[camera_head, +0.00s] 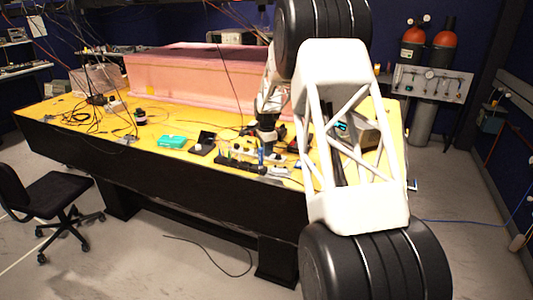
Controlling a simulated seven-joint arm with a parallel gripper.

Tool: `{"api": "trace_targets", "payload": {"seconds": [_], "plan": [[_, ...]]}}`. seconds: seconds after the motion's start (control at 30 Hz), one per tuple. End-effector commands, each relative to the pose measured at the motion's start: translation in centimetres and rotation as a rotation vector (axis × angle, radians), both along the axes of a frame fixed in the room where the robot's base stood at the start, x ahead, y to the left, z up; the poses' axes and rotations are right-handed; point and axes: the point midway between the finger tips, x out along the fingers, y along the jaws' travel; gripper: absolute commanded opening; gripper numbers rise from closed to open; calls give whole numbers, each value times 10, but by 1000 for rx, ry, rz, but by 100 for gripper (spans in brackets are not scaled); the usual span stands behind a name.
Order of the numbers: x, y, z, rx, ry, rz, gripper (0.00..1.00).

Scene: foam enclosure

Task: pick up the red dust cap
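I cannot make out a red dust cap on the table; anything that small is too small to tell or hidden behind my arm. My gripper (267,146) points down, low over the yellow tabletop (180,118), among small items near the front edge. Its fingers are dark and too small to show whether they are open or shut, or whether anything is between them.
A pink foam enclosure (190,75) stands along the back of the table. A teal box (172,141), a black open case (203,143) and a dark strip (240,164) lie left of my gripper. Cables (75,115) tangle at far left. A black chair (50,200) stands in front.

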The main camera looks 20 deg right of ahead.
Motion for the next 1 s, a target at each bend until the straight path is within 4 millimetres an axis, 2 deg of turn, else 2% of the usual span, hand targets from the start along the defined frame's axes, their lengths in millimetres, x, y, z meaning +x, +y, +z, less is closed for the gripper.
{"api": "trace_targets", "payload": {"seconds": [0.53,0.67,0.87,1.0], "plan": [[0,0,4,0,0,0,5],[0,0,13,0,-1,0,5],[0,0,36,0,-1,0,5],[-15,3,38,0,0,0,5]]}}
